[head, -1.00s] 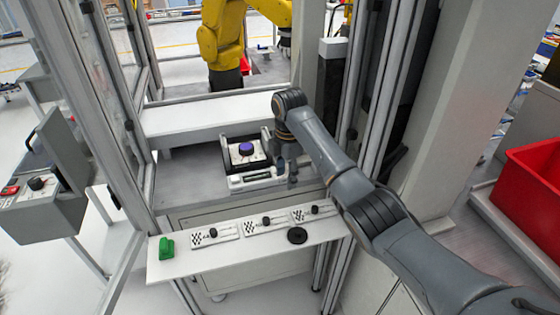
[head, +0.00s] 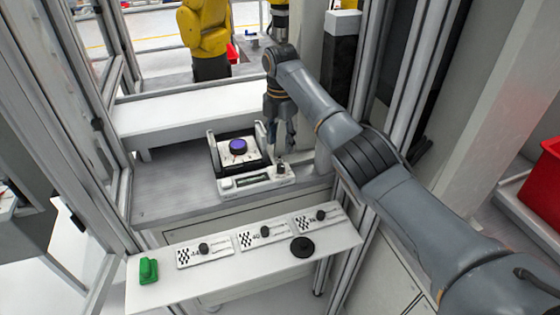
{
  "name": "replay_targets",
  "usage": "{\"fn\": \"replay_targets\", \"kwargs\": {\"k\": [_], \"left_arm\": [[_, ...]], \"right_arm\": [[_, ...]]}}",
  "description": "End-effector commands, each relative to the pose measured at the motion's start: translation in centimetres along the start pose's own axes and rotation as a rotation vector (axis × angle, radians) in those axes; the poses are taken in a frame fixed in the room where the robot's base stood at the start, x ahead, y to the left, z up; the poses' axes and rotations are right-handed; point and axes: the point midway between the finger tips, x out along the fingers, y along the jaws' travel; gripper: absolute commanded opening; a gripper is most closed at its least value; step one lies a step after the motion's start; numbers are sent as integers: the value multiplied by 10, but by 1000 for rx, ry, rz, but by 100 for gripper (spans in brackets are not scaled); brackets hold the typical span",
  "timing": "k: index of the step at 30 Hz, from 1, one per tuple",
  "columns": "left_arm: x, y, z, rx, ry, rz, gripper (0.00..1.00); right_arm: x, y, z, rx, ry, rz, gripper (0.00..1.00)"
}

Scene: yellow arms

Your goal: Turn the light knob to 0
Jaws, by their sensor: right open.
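A white-and-black device (head: 252,182) stands on the grey work surface inside the frame. A round purple-topped part (head: 238,146) sits in its middle. A small dark knob (head: 281,169) stands at the right end of its front panel. I cannot read a mark or 0 on it, so I cannot tell its setting. My right gripper (head: 281,149) points down just above and behind this small knob, its fingers spread and empty. I cannot tell whether a fingertip touches the device. My left gripper is not in view.
A white shelf (head: 190,268) in front holds a green block (head: 148,270), several labelled plates with black knobs, and a black disc (head: 302,247). A white ledge (head: 190,115) lies behind the device. Metal posts stand close on both sides. A yellow arm (head: 205,35) stands beyond.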

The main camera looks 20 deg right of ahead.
Motion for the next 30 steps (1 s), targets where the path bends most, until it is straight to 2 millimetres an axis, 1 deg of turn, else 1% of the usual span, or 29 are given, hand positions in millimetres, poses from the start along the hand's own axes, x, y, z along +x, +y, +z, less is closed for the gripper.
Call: {"fn": "replay_targets", "kwargs": {"k": [1,6,9,12,18,25,26,27,29,30], "left_arm": [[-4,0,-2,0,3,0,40],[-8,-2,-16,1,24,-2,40],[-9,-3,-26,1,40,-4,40],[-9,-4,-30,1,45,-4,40],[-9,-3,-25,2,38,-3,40],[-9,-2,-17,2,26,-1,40],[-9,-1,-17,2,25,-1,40],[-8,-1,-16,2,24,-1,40],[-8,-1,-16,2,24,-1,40],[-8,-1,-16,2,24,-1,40]], "right_arm": [[12,-1,0,0,1,-4,46],[46,0,0,0,1,-2,46],[63,0,-1,1,1,-2,46],[75,0,-1,1,1,-2,46],[86,0,0,0,0,0,46],[86,0,0,0,0,1,46],[86,0,0,0,0,1,42],[86,0,0,0,0,1,34],[86,0,0,0,0,1,21],[86,0,0,0,0,1,13]]}}
